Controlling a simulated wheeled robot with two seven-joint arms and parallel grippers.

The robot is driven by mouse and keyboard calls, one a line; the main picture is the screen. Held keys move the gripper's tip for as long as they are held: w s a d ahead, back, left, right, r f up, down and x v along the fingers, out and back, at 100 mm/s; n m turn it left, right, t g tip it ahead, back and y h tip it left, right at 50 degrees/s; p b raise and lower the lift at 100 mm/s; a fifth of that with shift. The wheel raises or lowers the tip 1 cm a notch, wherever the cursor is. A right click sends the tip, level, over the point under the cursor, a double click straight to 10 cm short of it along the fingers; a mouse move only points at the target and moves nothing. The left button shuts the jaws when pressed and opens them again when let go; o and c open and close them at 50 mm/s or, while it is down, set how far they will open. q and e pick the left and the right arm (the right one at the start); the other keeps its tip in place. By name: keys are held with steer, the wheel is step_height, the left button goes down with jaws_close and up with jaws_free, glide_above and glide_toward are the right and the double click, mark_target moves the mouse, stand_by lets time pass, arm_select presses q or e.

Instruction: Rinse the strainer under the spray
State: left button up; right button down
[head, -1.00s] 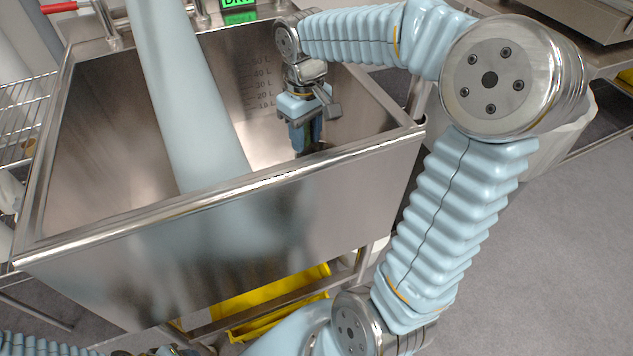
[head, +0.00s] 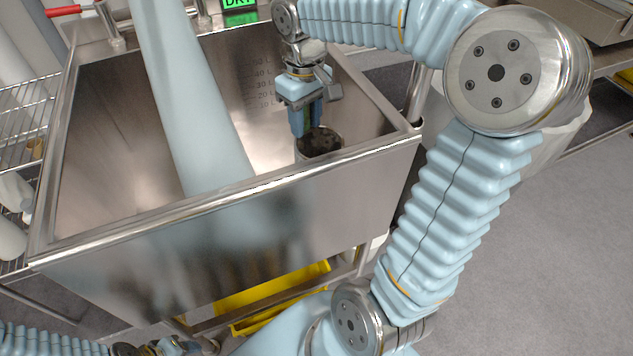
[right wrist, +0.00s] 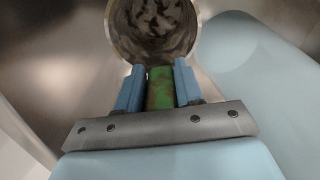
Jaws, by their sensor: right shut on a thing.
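The strainer (head: 319,143) is a short metal cylinder with dark bits inside, low in the right part of the steel sink (head: 215,193). Its open mouth faces up; the front wall may hide its underside. My right gripper (head: 304,124) is shut on its green handle (right wrist: 160,88), seen between the blue fingers in the right wrist view. The strainer bowl (right wrist: 154,28) shows beyond the fingertips. A pale blue tapered column (head: 190,95) slants into the sink, left of the strainer and apart from it; I cannot tell if it is the spray.
A lit green sign reading "DRY" (head: 238,3) stands at the sink's back edge. A red lever (head: 62,10) is at the back left. Wire shelving (head: 22,120) stands left, and a yellow bin (head: 275,290) sits under the sink. The floor at right is clear.

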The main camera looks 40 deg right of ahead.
step_height(320, 180, up, 10)
steer(key=shift+f, duration=0.1)
arm_select(q)
steer(key=shift+r, duration=0.1)
stand_by(0.4)
